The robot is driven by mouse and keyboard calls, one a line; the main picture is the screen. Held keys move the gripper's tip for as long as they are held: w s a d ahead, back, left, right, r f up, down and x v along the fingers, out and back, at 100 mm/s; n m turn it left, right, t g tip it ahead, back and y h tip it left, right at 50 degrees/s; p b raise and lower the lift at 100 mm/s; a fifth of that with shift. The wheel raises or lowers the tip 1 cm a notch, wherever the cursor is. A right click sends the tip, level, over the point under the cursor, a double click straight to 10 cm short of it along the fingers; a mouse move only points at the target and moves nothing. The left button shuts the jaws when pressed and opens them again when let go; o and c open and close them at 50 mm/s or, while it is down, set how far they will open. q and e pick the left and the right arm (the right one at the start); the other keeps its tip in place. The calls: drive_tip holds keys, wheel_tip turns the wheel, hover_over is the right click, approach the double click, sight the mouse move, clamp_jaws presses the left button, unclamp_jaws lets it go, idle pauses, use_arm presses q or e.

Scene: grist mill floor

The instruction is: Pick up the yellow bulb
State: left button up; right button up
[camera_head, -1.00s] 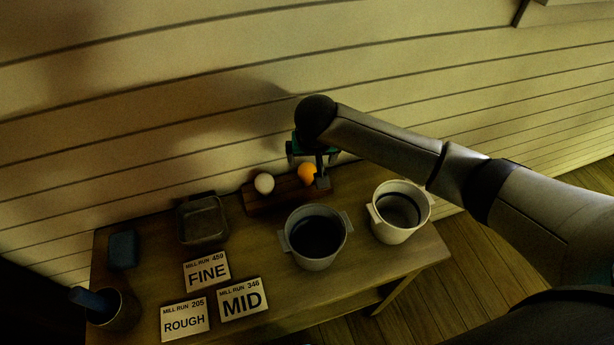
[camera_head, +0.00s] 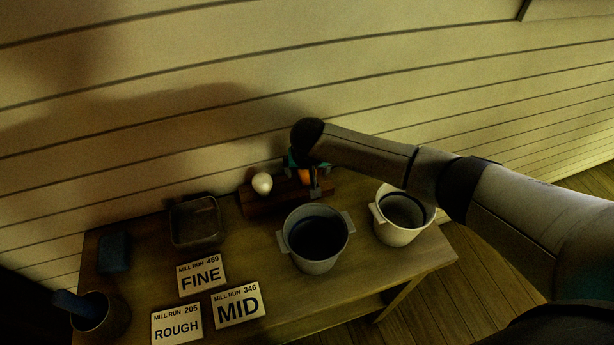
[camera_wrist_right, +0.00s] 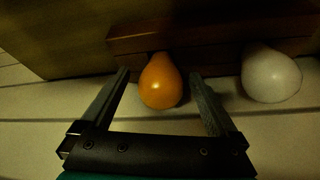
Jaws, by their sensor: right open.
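The yellow bulb (camera_wrist_right: 162,84) looks orange-yellow and rests at a dark wooden block (camera_wrist_right: 190,38). In the right wrist view it lies between the two open fingers of my right gripper (camera_wrist_right: 162,92), with a gap on each side. In the head view the bulb (camera_head: 304,177) is partly hidden behind my right gripper (camera_head: 311,182), which reaches down over the block (camera_head: 262,201). My left gripper is not in view.
A white bulb (camera_head: 262,183) sits left of the yellow one; it also shows in the wrist view (camera_wrist_right: 270,75). A grey pot (camera_head: 314,262) and a white pot (camera_head: 392,233) stand in front. A metal tray (camera_head: 195,240), labelled cards (camera_head: 238,305) and a cup (camera_head: 104,318) lie further left. A plank wall is close behind.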

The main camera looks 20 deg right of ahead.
clamp_jaws()
idle(0.8)
